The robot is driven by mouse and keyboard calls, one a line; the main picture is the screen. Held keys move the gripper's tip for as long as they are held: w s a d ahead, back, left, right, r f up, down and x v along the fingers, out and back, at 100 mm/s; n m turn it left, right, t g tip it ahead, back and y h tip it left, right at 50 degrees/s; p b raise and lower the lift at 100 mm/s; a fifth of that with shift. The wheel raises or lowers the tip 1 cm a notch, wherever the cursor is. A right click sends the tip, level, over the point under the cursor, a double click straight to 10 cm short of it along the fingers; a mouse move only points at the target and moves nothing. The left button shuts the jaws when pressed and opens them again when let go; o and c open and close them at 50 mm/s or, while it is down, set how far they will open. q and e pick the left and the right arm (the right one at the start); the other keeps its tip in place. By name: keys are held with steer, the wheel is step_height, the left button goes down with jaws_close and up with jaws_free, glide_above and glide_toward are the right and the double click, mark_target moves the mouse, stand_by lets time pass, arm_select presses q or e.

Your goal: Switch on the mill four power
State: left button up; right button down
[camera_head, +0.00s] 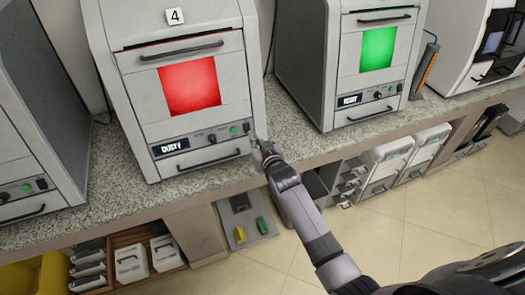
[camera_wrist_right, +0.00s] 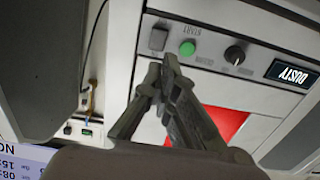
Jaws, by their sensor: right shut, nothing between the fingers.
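Mill four (camera_head: 130,65) stands on the counter in the head view, marked with a "4" label. Its window is lit red and its display (camera_head: 170,147) reads "DUSTY". In the right wrist view, a dark rocker switch (camera_wrist_right: 158,38) sits at the end of its panel, beside a green button (camera_wrist_right: 187,48) marked START and a dark knob (camera_wrist_right: 235,54). My right gripper (camera_head: 261,148) is at the front right edge of mill four. In the wrist view its shut, empty fingertips (camera_wrist_right: 163,62) are close to the rocker; contact is unclear. My left gripper is not in view.
A second machine with a green window (camera_head: 378,48) stands to the right, and another grey machine (camera_head: 30,110) to the left. The speckled counter (camera_head: 283,120) is bare between them. Below are shelves with bins (camera_head: 133,262) and a tray (camera_head: 240,212) holding yellow and green items.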

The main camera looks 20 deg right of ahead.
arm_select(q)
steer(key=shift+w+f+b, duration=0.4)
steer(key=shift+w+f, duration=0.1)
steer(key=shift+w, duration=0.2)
arm_select(e)
steer(key=v, duration=0.6)
steer(key=shift+s, duration=0.25)
steer(key=shift+r, duration=0.15)
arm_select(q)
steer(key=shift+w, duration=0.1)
